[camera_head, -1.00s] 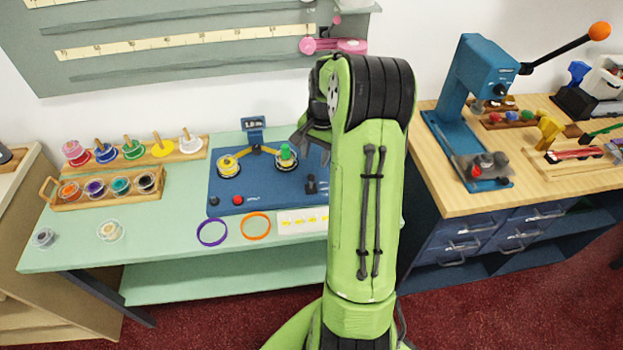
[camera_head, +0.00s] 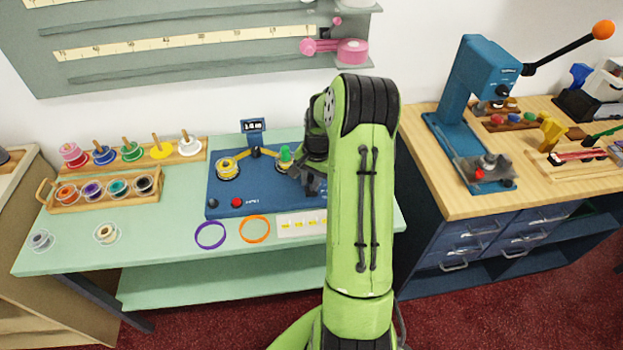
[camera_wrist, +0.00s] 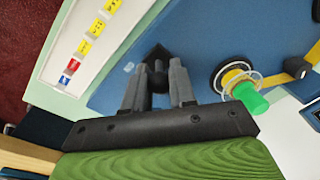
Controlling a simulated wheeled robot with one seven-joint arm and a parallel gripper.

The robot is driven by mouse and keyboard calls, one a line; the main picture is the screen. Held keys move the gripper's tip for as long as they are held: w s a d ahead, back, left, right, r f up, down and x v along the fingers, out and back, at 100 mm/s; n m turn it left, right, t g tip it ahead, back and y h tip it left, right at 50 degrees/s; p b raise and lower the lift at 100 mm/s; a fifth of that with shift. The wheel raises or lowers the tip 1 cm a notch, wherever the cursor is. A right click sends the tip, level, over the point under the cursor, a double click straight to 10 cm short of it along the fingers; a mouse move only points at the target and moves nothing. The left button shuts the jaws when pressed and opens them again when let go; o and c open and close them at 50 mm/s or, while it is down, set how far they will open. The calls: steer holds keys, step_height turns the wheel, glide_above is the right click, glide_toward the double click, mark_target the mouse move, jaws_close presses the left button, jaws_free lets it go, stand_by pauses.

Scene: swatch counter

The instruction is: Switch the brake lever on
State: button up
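The brake lever (camera_wrist: 157,52) is a small black lever on the blue winding board (camera_head: 228,204). In the wrist view it shows just beyond and between my fingertips. In the head view my gripper (camera_head: 311,186) covers it, at the right part of the board. My gripper (camera_wrist: 160,70) is open, with a gap between its two fingers; I cannot tell if either touches the lever. Which way the lever is set is not clear.
A green-topped spool post (camera_head: 284,154) stands close to my gripper, with a yellow spool (camera_head: 228,167) farther left. A card with yellow labels (camera_head: 300,224) and an orange ring (camera_head: 255,229) lie in front. A blue press (camera_head: 470,110) stands to the right.

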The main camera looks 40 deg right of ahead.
jaws_close()
steer(key=b, duration=0.1)
steer(key=t+b, duration=0.1)
steer(key=b, duration=0.1)
steer(key=shift+s+a+f+h+b, duration=0.15)
steer(key=shift+s+f+h+b, duration=0.15)
steer(key=shift+f+h, duration=0.1)
steer(key=b, duration=0.1)
steer(key=t+b, duration=0.1)
steer(key=b, duration=0.1)
steer(key=shift+s+a+f+h, duration=0.1)
steer(key=shift+s+a+h, duration=0.1)
steer(key=shift+s+h, duration=0.15)
steer(key=shift+s+a+t+h+b, duration=0.2)
steer(key=shift+t+h+b, duration=0.25)
steer(key=shift+b, duration=0.55)
steer(key=shift+r, duration=0.2)
steer(key=o, duration=0.7)
jaws_free()
steer(key=shift+o, duration=0.2)
